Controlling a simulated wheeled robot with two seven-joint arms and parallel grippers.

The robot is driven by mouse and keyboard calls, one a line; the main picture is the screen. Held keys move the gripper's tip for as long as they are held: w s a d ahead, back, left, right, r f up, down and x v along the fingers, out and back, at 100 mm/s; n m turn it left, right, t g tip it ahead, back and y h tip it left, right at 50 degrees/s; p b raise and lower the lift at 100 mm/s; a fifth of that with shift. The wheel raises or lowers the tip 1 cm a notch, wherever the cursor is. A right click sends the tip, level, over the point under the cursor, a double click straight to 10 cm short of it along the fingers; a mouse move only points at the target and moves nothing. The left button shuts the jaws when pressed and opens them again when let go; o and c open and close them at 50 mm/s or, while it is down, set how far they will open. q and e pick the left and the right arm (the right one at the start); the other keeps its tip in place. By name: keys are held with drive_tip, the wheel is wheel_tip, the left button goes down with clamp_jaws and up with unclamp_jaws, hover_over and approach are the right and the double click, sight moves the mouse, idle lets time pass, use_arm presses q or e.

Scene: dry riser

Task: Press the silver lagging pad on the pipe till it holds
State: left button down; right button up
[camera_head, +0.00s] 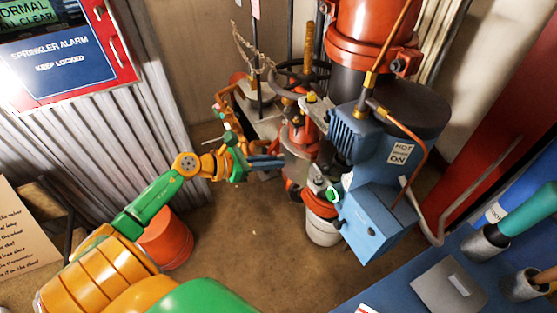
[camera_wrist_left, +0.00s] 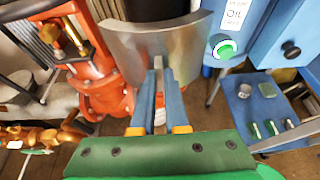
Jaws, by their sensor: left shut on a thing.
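The silver lagging pad (camera_wrist_left: 152,44) is a curved metal-grey plate at the top middle of the left wrist view. Its grip tab is between the blue fingers of my left gripper (camera_wrist_left: 160,78), which is shut on it. The dark pipe (camera_wrist_left: 143,10) shows just behind and above the pad. I cannot tell whether the pad touches it. In the head view my left gripper (camera_head: 272,162) reaches in from the left, and the pad (camera_head: 296,166) shows as a grey patch at its fingertips, partly hidden. My right gripper is not in view.
A blue machine box (camera_head: 372,222) stands right of the pad. Red valve bodies (camera_wrist_left: 97,75) are close on the left in the wrist view. A blue bench (camera_head: 420,285) is at lower right, and an orange bucket (camera_head: 165,240) is on the floor. The floor between is clear.

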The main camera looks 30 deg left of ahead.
use_arm(q)
drive_tip(key=w+d+b, duration=0.1)
drive_tip(key=w+d, duration=0.4)
drive_tip(key=w, duration=0.3)
drive_tip(key=shift+w+r, duration=0.15)
drive_tip(key=shift+w, duration=0.2)
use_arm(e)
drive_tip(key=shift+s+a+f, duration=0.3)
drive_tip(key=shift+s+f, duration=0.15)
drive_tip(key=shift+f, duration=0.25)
use_arm(q)
drive_tip(key=shift+d, duration=0.1)
drive_tip(key=shift+w+d+b, duration=0.2)
drive_tip(key=shift+w+b, duration=0.15)
drive_tip(key=shift+b, duration=0.05)
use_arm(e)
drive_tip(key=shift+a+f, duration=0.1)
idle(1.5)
use_arm(q)
drive_tip(key=c, duration=0.8)
unclamp_jaws()
drive_tip(key=shift+w+d, duration=0.1)
drive_tip(key=shift+c, duration=0.2)
